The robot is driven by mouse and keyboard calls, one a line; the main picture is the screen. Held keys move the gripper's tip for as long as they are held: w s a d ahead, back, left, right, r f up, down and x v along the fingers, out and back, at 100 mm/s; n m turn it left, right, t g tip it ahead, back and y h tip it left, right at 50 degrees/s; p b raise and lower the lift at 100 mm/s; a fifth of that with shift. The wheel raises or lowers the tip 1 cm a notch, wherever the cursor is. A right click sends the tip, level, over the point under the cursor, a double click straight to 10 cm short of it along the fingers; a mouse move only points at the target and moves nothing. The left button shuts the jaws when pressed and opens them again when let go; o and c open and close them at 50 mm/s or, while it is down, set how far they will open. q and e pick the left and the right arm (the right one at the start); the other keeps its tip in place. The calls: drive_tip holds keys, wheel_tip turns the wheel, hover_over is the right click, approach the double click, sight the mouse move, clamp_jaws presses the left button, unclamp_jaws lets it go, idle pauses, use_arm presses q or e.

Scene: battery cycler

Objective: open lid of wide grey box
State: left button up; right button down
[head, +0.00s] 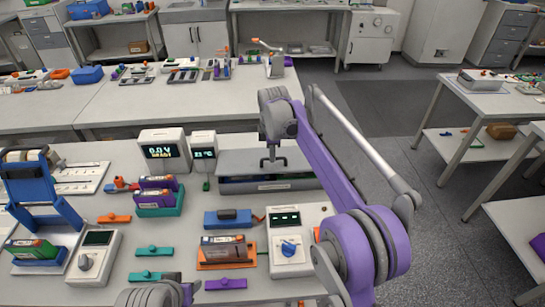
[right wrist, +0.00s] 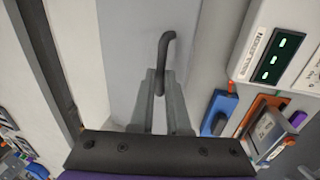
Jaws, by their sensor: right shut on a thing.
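The wide grey box (head: 238,187) stands at the back right of the near bench, with a dark band along its front. Its flat grey lid (head: 238,162) is partly hidden by my right arm. I cannot tell for certain whether the lid is raised. The lid fills the middle of the right wrist view (right wrist: 120,50). A dark bent handle (right wrist: 163,62) stands out from it. My right gripper (head: 272,163) is at the lid, with its fingers (right wrist: 160,85) shut on the handle.
Two display units (head: 163,153) stand left of the box. A white meter with a blue knob (head: 289,249), a blue block (head: 228,219) and an orange tray (head: 226,264) lie in front. A blue press (head: 35,192) stands far left. The floor aisle lies to the right.

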drive_tip(key=w+r+p, duration=0.1)
drive_tip(key=w+r, duration=0.1)
drive_tip(key=r, duration=0.1)
drive_tip(key=shift+w, duration=0.3)
use_arm(q)
drive_tip(key=shift+w+r+p, duration=0.15)
drive_tip(key=shift+w+r, duration=0.35)
drive_tip(key=shift+r, duration=0.35)
drive_tip(key=shift+w+r+p, duration=0.15)
drive_tip(key=shift+w+r, duration=0.3)
drive_tip(key=shift+r, duration=0.4)
use_arm(e)
drive_tip(key=shift+w+r, duration=0.3)
drive_tip(key=shift+w, duration=0.35)
drive_tip(key=shift+w+r, duration=0.25)
drive_tip(key=shift+w, duration=0.35)
drive_tip(key=c, duration=1.2)
unclamp_jaws()
drive_tip(key=shift+c, duration=0.2)
drive_tip(key=o, duration=0.4)
drive_tip(key=shift+w+f, duration=0.1)
drive_tip(key=shift+w, duration=0.2)
drive_tip(key=shift+c, duration=0.2)
use_arm(q)
drive_tip(key=shift+w, duration=0.25)
use_arm(e)
drive_tip(key=shift+s, duration=0.15)
